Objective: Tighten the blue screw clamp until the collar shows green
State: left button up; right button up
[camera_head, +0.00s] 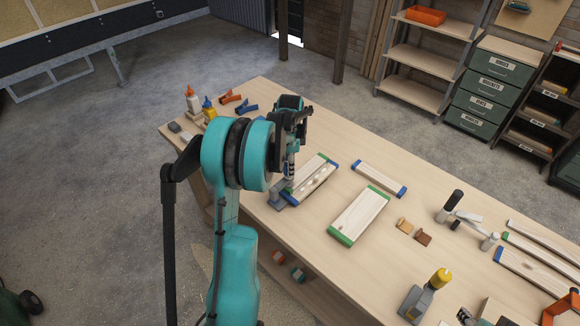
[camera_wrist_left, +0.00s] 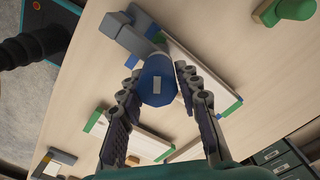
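The blue screw clamp shows its blue round knob (camera_wrist_left: 157,80), with a pale mark on top, in the left wrist view. Its grey body (camera_wrist_left: 122,32) lies beyond the knob, and the grey body (camera_head: 278,197) also shows at the table's near edge in the head view. My left gripper (camera_head: 291,150) is above the clamp, pointing down. In the left wrist view its fingers (camera_wrist_left: 157,68) stand on both sides of the knob, spread, with narrow gaps. The collar's colour cannot be made out.
Blue-ended boards (camera_head: 315,184) lie beside the clamp on the workbench (camera_head: 270,100). A green-ended board (camera_head: 359,215) lies to the right. Glue bottles (camera_head: 192,100) and small clamps (camera_head: 231,97) stand at the far left. A yellow-and-grey drill (camera_head: 425,293) stands at the front right.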

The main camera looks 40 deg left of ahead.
pick_arm(q)
jog(key=shift+o, duration=1.1)
notch_tip(320, 180, up, 12)
dwell(0.4)
